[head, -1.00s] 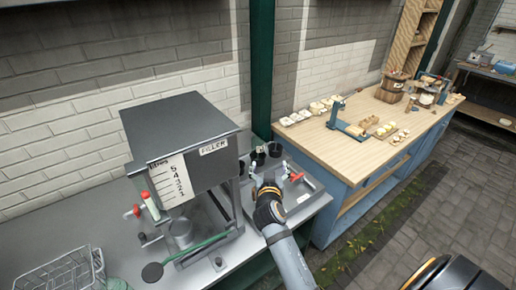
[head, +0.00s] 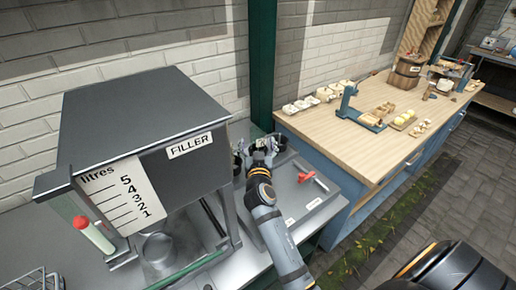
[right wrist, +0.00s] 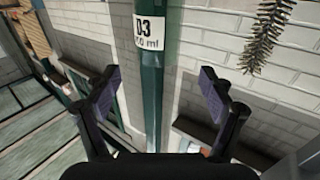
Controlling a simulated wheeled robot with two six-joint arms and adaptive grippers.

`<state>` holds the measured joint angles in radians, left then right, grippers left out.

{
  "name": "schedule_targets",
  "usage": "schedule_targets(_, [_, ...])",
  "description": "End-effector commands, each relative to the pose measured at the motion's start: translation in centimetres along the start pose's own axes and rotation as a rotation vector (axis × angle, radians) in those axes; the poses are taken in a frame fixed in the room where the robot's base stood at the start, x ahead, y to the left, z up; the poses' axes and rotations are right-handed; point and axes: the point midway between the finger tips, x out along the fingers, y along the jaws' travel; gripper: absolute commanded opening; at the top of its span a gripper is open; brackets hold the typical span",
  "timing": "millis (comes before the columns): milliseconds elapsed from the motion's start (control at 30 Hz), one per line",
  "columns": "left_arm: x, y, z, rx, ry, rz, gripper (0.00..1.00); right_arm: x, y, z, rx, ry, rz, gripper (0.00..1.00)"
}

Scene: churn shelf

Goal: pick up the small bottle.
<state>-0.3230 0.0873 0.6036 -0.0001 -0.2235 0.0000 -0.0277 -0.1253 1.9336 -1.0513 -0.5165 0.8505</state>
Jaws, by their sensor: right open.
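I cannot make out for sure which thing is the small bottle. A pale bottle-like thing with a red cap (head: 95,236) stands at the front of the filler, far left of the gripper. A dark green upright with a white label (right wrist: 150,30), partly reading "D3" and "ml", shows behind the fingers. My left gripper is not in view.
The grey filler box (head: 140,130) with a litre scale stands close on the left. A red-handled thing (head: 308,177) lies on the grey tray (head: 325,200). A wooden-topped bench (head: 335,125) with small goods stands right. A brick wall and green post (head: 262,60) are behind.

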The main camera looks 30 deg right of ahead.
Motion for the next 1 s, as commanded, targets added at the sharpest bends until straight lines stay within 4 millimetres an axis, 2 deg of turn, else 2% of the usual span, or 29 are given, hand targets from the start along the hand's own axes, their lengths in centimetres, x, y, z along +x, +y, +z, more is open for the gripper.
schedule_targets(67, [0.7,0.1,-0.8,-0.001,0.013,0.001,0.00,0.0,0.0,0.7,0.000,0.000,0.000,0.82])
schedule_targets(200, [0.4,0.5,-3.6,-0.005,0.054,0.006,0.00,0.1,0.0,0.5,-0.001,0.001,0.000,0.82])
schedule_targets(300, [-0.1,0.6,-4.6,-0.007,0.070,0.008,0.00,1.1,0.0,0.3,-0.003,0.001,-0.001,0.82])
schedule_targets(567, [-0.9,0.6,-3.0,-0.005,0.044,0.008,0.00,3.1,0.1,0.4,-0.004,0.000,0.000,0.82])
schedule_targets(700, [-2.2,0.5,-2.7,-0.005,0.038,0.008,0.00,5.6,0.5,0.5,-0.005,0.000,0.001,0.82])
schedule_targets(800, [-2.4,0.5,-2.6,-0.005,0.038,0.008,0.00,6.9,0.4,0.8,-0.003,0.000,0.000,0.82])
schedule_targets(1000, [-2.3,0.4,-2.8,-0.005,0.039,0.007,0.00,7.5,0.4,1.0,0.000,0.000,0.000,0.82])
